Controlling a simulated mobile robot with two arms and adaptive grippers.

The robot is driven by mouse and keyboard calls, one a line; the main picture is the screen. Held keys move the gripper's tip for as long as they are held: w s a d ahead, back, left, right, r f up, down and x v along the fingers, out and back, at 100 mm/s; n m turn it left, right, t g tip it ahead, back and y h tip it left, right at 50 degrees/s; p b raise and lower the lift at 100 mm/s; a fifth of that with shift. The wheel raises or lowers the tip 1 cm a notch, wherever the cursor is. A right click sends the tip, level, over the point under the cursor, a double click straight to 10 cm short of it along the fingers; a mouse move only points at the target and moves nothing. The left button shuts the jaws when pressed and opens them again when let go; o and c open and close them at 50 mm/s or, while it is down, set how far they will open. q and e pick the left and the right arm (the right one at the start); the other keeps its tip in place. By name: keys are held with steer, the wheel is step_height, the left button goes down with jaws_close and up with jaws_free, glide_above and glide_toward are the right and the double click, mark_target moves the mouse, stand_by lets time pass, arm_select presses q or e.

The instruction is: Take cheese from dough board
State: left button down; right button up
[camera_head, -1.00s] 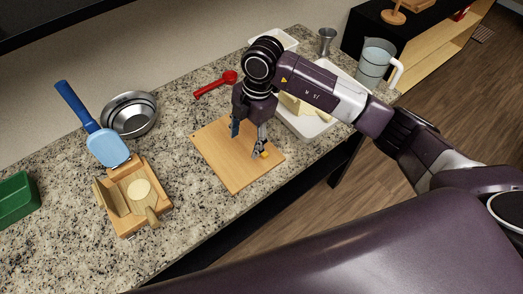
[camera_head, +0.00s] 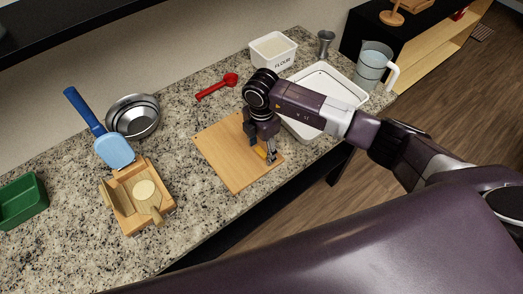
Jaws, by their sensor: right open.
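The dough board (camera_head: 220,155) is a flat light-wood board lying on the speckled counter. A small yellow piece, seemingly the cheese (camera_head: 261,153), is near the board's right edge. My right gripper (camera_head: 262,146) is open and points down over the right part of the board. Its fingers are around or right beside the yellow piece and partly hide it; I cannot tell whether they touch it. My left gripper is not in view.
A white tray (camera_head: 343,84) sits behind my right arm, with a flour box (camera_head: 273,50) and a red scoop (camera_head: 217,87) nearby. A wooden press (camera_head: 128,217), blue spatula (camera_head: 114,150), metal bowls (camera_head: 133,118) and green bin (camera_head: 22,203) are left. The counter between press and board is clear.

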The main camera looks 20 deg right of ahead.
steer(key=c, duration=0.9)
steer(key=shift+c, duration=0.2)
